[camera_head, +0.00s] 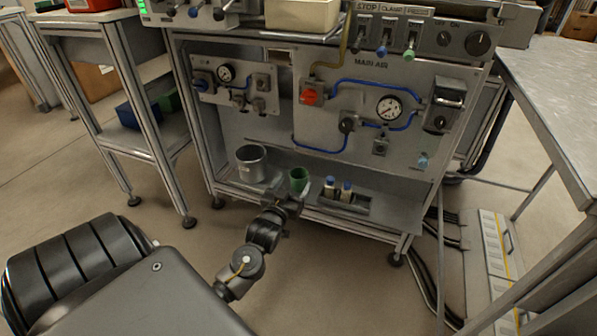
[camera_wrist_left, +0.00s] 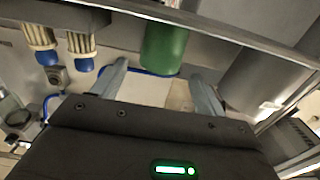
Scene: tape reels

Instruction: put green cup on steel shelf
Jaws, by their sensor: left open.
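The green cup (camera_head: 298,180) stands on the low steel shelf (camera_head: 397,215) at the bottom of the machine. My left gripper (camera_head: 290,192) is open right in front of the cup, at about its height. In the left wrist view the green cup (camera_wrist_left: 165,46) shows just beyond the two spread fingertips of my left gripper (camera_wrist_left: 160,70), roughly centred between them. I see no clear contact. The cup's lower part is partly hidden by the gripper in the head view. My right gripper is not in view.
A grey metal can (camera_head: 251,163) stands left of the cup. Two white bottles with blue caps (camera_head: 338,189) stand in a holder to the right. The panel with gauges and blue hoses (camera_head: 372,120) rises behind. A side cart (camera_head: 125,140) is at left, a grey bench (camera_head: 560,100) at right.

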